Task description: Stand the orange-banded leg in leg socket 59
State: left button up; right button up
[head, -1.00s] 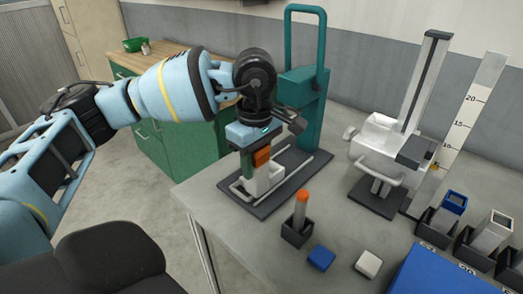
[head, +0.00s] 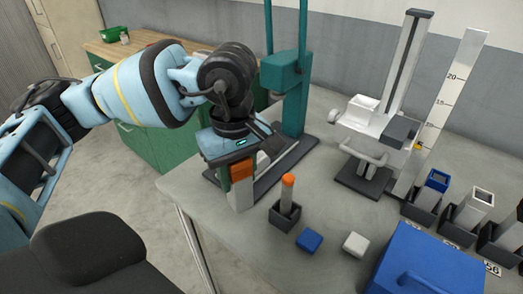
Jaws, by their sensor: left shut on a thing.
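My left gripper (head: 233,163) is shut on an upright square leg with an orange band (head: 241,171) and a pale grey lower part. The leg is over the table near its left front edge; I cannot tell if its foot touches the table. A dark socket block (head: 285,217) to its right holds a thinner orange-topped post (head: 287,191). At the right, dark sockets stand in a row: one (head: 420,214) holds a blue-topped leg (head: 437,181), another (head: 455,232) a grey leg (head: 477,205). The number 59 is not readable. My right gripper is not in view.
A green press (head: 291,90) stands behind the gripper. A white stand with a column (head: 409,75) and a ruler (head: 447,105) are behind the sockets. A blue cube (head: 309,240), a white cube (head: 355,244) and a blue box (head: 425,275) lie in front.

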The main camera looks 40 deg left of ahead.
pick_arm(q)
jog(key=d+m, duration=0.1)
jog(key=m, duration=0.3)
jog(key=s+d+m, duration=0.1)
jog(key=d+m, duration=0.1)
jog(key=m, duration=0.3)
jog(key=s+d+f+m, duration=0.1)
jog(key=d+m, duration=0.1)
jog(key=m, duration=0.2)
jog(key=shift+d, duration=0.1)
